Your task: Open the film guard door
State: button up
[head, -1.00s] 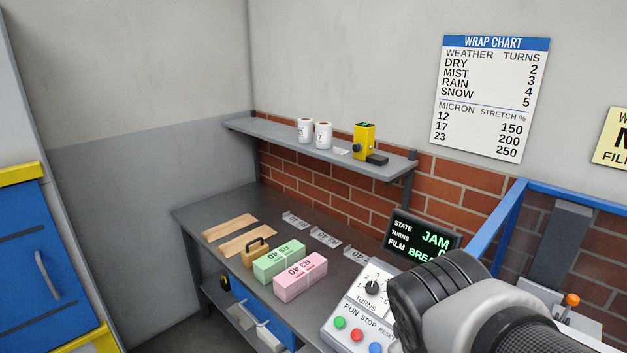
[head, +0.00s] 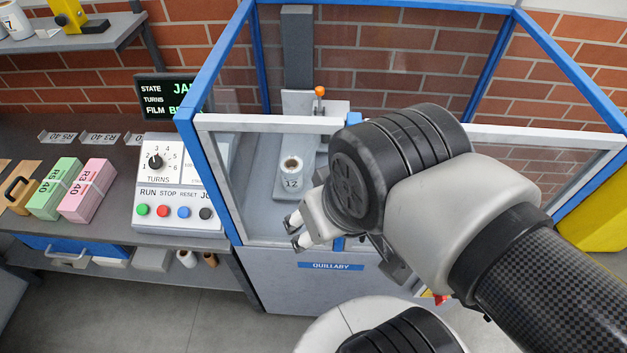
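The film guard door (head: 270,124) is a clear panel in a pale frame on the front of a blue-framed enclosure (head: 182,125). It looks shut, though my arm hides much of its middle and right side. Blue fittings show at its top edge and low beside my gripper; I cannot tell which is a handle. My gripper (head: 295,231) is in front of the door's lower left part, pointing left. Its two fingertips are apart with nothing between them. I cannot tell whether it touches the panel.
A control panel (head: 180,190) with a dial and several buttons stands left of the enclosure. A display (head: 165,97) above it is partly hidden and shows JA. Green (head: 54,188) and pink bundles (head: 87,190) lie on the bench. Open floor lies at lower left.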

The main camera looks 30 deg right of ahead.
aim_at(205, 124)
jog(key=k+j+z, duration=0.1)
jog(key=k+z, duration=0.2)
jog(key=z, duration=0.15)
jog(key=k+z, duration=0.45)
jog(key=i+l, duration=0.05)
jog(key=i, duration=0.1)
